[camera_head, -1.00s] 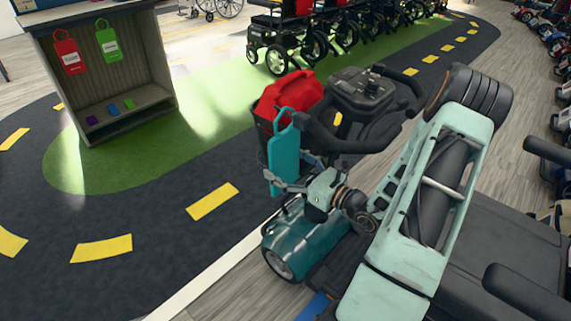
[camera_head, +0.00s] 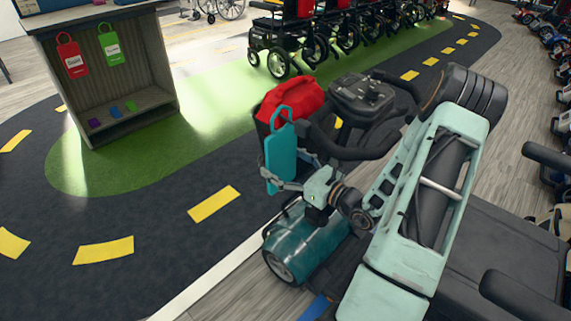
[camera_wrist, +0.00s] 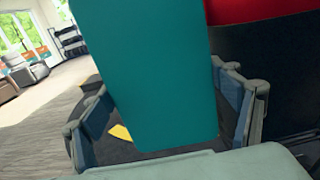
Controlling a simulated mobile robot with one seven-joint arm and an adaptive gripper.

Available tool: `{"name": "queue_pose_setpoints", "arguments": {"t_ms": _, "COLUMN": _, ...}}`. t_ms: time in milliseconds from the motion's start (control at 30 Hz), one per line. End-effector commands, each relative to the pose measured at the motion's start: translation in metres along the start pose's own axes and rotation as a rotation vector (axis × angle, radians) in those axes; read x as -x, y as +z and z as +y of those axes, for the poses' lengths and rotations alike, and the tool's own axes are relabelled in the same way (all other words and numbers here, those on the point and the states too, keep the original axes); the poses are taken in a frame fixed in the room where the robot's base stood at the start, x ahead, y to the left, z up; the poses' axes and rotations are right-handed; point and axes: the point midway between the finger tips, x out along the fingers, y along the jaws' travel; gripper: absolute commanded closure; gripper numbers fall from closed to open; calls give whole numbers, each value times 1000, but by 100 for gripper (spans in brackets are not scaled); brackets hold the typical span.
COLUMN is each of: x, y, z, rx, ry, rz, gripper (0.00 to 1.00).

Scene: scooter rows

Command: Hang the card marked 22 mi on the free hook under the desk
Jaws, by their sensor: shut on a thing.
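My gripper (camera_head: 291,185) is shut on a teal card (camera_head: 280,157) with a loop handle at its top. It holds the card upright in front of the scooter's basket. The card fills the middle of the wrist view (camera_wrist: 150,75), between the two fingers; no marking shows on the side in view. The desk (camera_head: 100,70) stands at the upper left, well away from my gripper. A red card (camera_head: 72,58) and a green card (camera_head: 110,46) hang under its top. I cannot make out a free hook.
A scooter with a dark basket holding a red bag (camera_head: 290,100) stands right behind the teal card. Small purple, blue and green items lie on the desk's low shelf (camera_head: 135,117). Wheelchairs (camera_head: 280,45) line the back. The dark track (camera_head: 150,215) toward the desk is clear.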

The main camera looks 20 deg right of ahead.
Motion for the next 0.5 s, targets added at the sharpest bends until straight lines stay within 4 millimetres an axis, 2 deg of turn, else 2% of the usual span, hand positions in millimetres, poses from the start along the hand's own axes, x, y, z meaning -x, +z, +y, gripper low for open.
{"name": "queue_pose_setpoints", "arguments": {"t_ms": 500, "x": -26, "y": 4, "z": 0, "rx": 0, "ry": 0, "rz": -1, "gripper": 36}}
